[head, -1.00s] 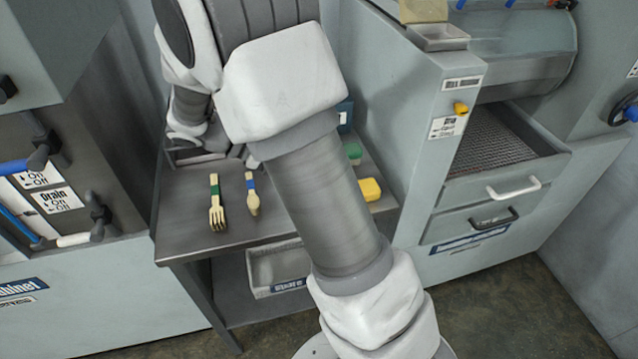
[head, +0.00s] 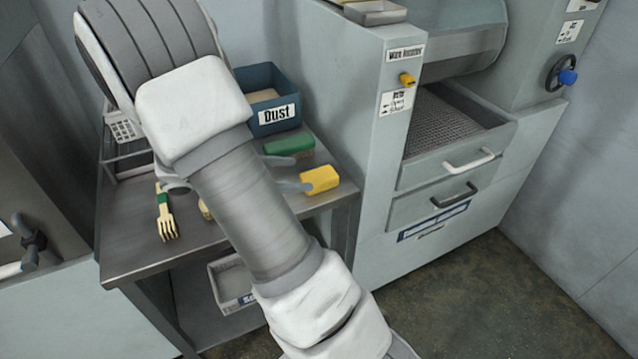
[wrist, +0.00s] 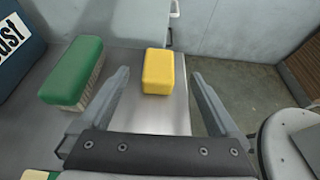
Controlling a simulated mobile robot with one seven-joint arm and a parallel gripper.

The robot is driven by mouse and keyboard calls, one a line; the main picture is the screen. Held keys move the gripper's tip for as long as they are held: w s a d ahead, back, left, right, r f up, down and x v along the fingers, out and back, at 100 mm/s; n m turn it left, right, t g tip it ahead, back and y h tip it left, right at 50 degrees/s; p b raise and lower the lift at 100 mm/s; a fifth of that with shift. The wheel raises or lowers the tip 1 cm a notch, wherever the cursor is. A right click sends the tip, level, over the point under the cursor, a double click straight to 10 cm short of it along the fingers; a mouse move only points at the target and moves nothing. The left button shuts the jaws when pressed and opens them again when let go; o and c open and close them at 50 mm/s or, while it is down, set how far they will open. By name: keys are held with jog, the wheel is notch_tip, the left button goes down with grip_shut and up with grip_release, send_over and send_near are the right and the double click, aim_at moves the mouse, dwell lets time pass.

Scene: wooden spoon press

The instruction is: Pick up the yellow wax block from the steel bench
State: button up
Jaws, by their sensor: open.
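The yellow wax block (head: 319,180) lies on the steel bench (head: 140,245) near its right edge in the head view. In the wrist view the yellow block (wrist: 158,72) sits ahead of my gripper (wrist: 163,85), between the lines of the two fingers. The fingers are wide apart with nothing between them. In the head view my gripper (head: 297,185) shows only in part, with finger tips close to the block; my arm hides the rest.
A green brush (head: 288,145) lies beside the block, close to the left finger in the wrist view. A blue Dust bin (head: 275,112) stands behind it. A grey machine cabinet (head: 370,150) rises to the right of the bench.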

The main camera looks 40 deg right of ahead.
aim_at(316, 175)
jog(key=b+x, duration=0.2)
jog(key=x, duration=0.3)
jog(key=shift+d+f, duration=0.3)
jog(key=shift+r, duration=0.1)
grip_shut()
